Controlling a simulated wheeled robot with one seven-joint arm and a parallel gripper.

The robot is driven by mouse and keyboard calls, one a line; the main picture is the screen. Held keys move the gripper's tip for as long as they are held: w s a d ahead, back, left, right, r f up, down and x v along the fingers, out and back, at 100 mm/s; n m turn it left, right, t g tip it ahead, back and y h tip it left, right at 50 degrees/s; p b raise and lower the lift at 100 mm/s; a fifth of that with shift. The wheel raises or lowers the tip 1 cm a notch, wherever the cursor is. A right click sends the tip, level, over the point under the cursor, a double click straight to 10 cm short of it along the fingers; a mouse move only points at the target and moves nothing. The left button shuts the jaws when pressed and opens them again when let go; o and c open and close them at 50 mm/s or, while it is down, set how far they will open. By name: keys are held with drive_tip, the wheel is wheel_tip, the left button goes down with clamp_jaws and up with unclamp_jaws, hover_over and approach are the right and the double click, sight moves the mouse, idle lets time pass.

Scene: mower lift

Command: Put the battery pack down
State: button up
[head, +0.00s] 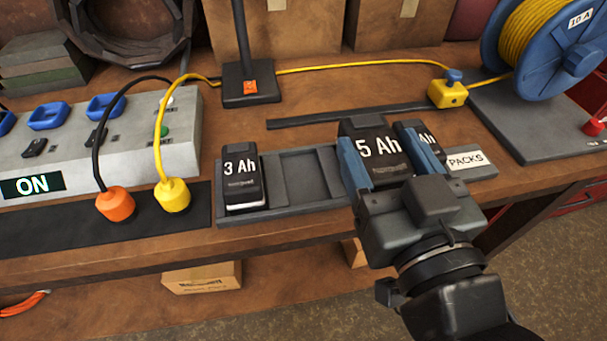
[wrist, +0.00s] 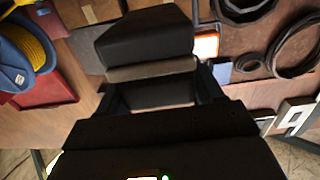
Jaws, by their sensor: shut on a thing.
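The battery pack marked 5 Ah (head: 376,150) is black with white lettering. My gripper (head: 385,162) is shut on it, with blue fingers on its two sides, at the grey tray (head: 258,215) marked PACKS. I cannot tell whether the pack touches the tray floor. In the wrist view a dark block (wrist: 145,40), likely the same pack, fills the space ahead of the jaws. A 3 Ah pack (head: 243,178) stands in the tray's left slot. A 4 Ah pack (head: 421,142) is on the right, partly hidden by my gripper. An empty slot (head: 303,175) lies right of the 3 Ah pack.
A grey power unit (head: 90,140) showing ON stands at left, with an orange plug (head: 115,203) and a yellow plug (head: 172,194) in front. A black post base (head: 250,84) and yellow cable lie behind the tray. A blue cable reel (head: 545,50) stands at right.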

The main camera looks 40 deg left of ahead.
drive_tip(key=shift+a, duration=0.1)
drive_tip(key=shift+w+a+f+p, duration=0.2)
drive_tip(key=shift+w+a+f, duration=0.1)
drive_tip(key=shift+a+f, duration=1.55)
drive_tip(key=shift+w+a+f+p, duration=0.15)
drive_tip(key=shift+w+a+f, duration=0.15)
drive_tip(key=shift+a+f, duration=1.45)
drive_tip(key=shift+w+a+f+p, duration=0.2)
drive_tip(key=shift+w+a+f, duration=0.1)
drive_tip(key=shift+a+f, duration=1.55)
drive_tip(key=shift+a+r, duration=0.2)
drive_tip(key=shift+f, duration=0.15)
drive_tip(key=o, duration=1.4)
drive_tip(key=shift+f, duration=0.1)
drive_tip(key=b+v, duration=0.1)
drive_tip(key=v, duration=0.6)
drive_tip(key=shift+s+d, duration=0.1)
drive_tip(key=shift+d, duration=0.35)
